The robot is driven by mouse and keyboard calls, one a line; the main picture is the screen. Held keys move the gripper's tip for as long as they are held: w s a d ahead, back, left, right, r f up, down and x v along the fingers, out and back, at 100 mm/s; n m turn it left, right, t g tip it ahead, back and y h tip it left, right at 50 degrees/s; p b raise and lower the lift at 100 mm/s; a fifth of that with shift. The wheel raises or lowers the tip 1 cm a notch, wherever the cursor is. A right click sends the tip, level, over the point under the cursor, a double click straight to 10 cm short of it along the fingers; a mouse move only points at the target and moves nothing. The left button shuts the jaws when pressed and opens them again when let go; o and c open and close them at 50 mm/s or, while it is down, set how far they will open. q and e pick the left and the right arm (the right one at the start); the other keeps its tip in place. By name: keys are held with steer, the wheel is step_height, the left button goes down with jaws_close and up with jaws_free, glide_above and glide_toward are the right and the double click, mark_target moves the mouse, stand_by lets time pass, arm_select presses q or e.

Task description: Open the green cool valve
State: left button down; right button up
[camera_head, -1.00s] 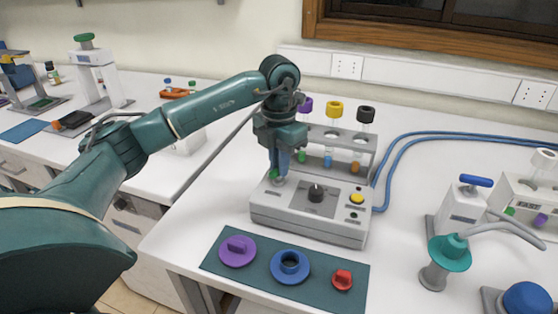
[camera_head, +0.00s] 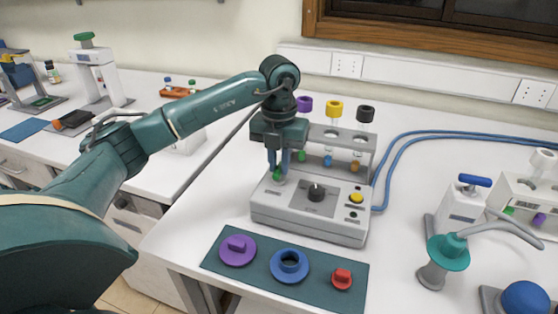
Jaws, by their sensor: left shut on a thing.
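The grey oil-testing unit (camera_head: 300,219) stands on the white bench, with a black knob and a yellow button on its top. The green cool valve (camera_head: 278,176) is a small green piece at the left of the unit's top face. My left gripper (camera_head: 279,168) points down over it, with one finger on each side, shut on the valve. The fingers hide part of the valve. My right gripper is out of view.
A dark green mat (camera_head: 222,266) with purple, blue and red caps lies in front. Blue hoses (camera_head: 402,150) run off to the right.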

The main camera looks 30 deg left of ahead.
mark_target(279, 167)
arm_select(q)
steer(key=c, duration=1.4)
jaws_free()
steer(key=shift+r, duration=0.55)
step_height(279, 167, up, 12)
steer(key=shift+p, duration=0.35)
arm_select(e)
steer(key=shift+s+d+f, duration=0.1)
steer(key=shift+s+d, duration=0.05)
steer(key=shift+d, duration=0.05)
